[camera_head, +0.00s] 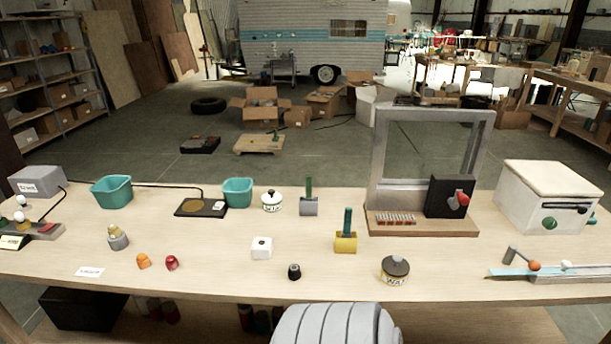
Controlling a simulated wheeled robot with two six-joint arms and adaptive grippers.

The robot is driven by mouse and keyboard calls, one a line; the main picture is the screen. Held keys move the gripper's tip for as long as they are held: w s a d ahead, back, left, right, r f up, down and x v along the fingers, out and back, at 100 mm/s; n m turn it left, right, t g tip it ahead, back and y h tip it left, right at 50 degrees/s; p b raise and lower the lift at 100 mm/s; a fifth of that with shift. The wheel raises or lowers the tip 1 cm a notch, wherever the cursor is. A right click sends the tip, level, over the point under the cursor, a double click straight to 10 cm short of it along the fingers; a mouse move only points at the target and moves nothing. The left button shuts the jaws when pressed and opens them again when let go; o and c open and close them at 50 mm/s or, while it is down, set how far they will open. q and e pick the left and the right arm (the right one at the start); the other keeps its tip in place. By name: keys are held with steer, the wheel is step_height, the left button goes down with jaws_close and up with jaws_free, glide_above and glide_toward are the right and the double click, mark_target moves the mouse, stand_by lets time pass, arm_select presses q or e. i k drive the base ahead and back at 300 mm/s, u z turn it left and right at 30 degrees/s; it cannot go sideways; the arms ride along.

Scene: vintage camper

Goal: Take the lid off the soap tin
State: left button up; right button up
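Two small lidded tins stand upright on the wooden table. A white tin (272,206) with a pale lid and dark knob stands near the back centre; its small label is too small to read. A second tin (395,278), cream with a dark grey domed lid (396,265), stands near the front edge right of centre; its label seems to read "WAX". Both lids sit on their tins. I cannot tell for certain which is the soap tin; the white one is the likelier. Neither of my grippers shows.
Two teal bins (111,191) (237,192) and a black pad (201,207) stand left of the white tin. A grey block with a green handle (308,200) is to its right. A yellow block (346,245) and a framed window (433,160) stand near the second tin.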

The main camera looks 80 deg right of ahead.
mark_target(272, 197)
steer(key=k, duration=0.15)
steer(key=z, duration=1.2)
